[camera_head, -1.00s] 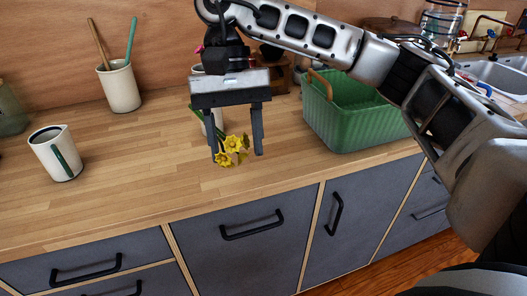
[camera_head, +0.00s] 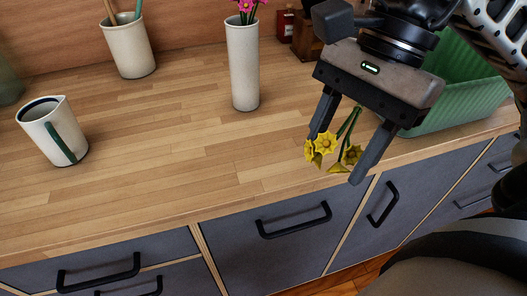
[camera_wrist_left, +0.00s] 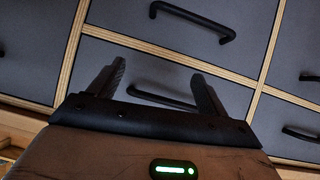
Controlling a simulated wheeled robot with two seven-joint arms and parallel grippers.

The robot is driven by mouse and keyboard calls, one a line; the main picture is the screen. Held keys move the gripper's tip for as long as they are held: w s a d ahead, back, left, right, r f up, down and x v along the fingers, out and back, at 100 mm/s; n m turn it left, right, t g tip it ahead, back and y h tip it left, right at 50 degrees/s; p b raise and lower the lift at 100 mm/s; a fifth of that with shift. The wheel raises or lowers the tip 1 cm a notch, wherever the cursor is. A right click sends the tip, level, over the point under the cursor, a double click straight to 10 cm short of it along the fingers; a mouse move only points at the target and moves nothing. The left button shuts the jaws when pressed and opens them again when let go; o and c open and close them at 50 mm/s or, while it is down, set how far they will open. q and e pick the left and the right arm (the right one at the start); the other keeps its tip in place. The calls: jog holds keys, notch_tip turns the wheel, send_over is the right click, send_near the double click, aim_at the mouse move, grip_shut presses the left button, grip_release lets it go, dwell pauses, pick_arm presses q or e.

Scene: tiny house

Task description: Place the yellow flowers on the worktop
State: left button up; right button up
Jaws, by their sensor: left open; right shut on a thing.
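The yellow flowers (camera_head: 326,146) have green stems and hang heads down between the fingers of my right gripper (camera_head: 342,148). They are in front of the green basket, near the worktop's front edge; I cannot tell whether they touch the wood. My right gripper is shut on them. The wooden worktop (camera_head: 190,140) spans the head view, with bare wood to the left of the flowers. My left gripper (camera_wrist_left: 158,84) shows in the left wrist view, open and empty, facing the grey drawer fronts (camera_wrist_left: 185,35).
A white vase (camera_head: 243,65) with pink flowers (camera_head: 245,6) stands behind. A white jug (camera_head: 52,130) and a utensil pot (camera_head: 129,46) stand at left. A green ribbed basket (camera_head: 465,105) is at right. The worktop's middle is clear.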

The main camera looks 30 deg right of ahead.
jog(key=w+a+f, duration=0.1)
jog(key=w+f, duration=0.1)
jog(key=w, duration=0.1)
jog(key=w+a+f+p, duration=0.1)
jog(key=w+a+f, duration=0.1)
jog(key=w+f, duration=0.1)
jog(key=w+a+f, duration=0.1)
jog(key=w+f, duration=0.1)
jog(key=w, duration=0.1)
jog(key=shift+w+a+f, duration=0.15)
jog(key=shift+f, duration=0.1)
jog(key=shift+w+a+f+p, duration=0.1)
jog(key=shift+w+f+p, duration=0.1)
jog(key=shift+p, duration=0.1)
jog(key=f, duration=0.3)
jog(key=shift+w+a+f+p, duration=0.1)
jog(key=shift+w+f+p, duration=0.1)
jog(key=shift+p, duration=0.2)
jog(key=shift+f, duration=0.2)
jog(key=shift+f+b, duration=0.2)
jog(key=shift+b, duration=0.15)
jog(key=o, duration=1)
jog(key=shift+c, duration=0.2)
